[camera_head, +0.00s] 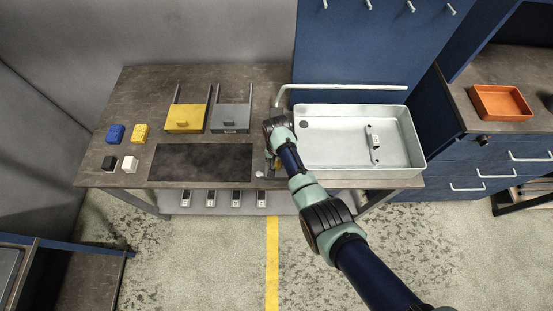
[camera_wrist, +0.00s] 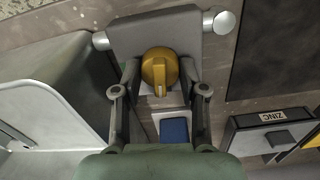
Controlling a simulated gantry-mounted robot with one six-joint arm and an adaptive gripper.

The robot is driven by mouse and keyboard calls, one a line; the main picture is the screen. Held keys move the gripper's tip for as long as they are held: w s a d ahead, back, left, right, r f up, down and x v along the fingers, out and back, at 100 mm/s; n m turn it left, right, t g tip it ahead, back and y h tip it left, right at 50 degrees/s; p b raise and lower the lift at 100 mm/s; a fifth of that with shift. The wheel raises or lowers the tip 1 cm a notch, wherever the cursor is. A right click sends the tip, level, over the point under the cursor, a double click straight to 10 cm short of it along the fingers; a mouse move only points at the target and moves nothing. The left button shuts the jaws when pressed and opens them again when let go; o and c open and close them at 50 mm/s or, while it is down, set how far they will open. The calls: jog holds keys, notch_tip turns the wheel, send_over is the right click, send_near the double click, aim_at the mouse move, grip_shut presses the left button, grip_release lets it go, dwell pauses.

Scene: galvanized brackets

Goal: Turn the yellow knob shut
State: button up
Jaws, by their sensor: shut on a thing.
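The yellow knob (camera_wrist: 160,70) shows in the wrist view, on a grey housing (camera_wrist: 155,33) with a light pipe end on each side. My gripper (camera_wrist: 160,88) is around the knob, one finger on each side, and shut on it. The knob's raised grip runs roughly up and down in the wrist view. In the head view my gripper (camera_head: 272,158) is at the left edge of the sink, and my arm hides the knob there.
A white sink (camera_head: 340,152) with a grey-white fitting (camera_head: 373,143) inside lies to the right. A blue pad (camera_wrist: 174,130) shows below the knob. Left are a dark mat (camera_head: 200,162), a yellow drawer box (camera_head: 185,118), a grey one (camera_head: 230,118) and small blocks. An orange tray (camera_head: 500,103) stands far right.

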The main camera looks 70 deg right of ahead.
jog(key=shift+n, duration=0.9)
jog(key=o, duration=1.2)
jog(key=shift+c, duration=0.2)
notch_tip(320, 180, up, 12)
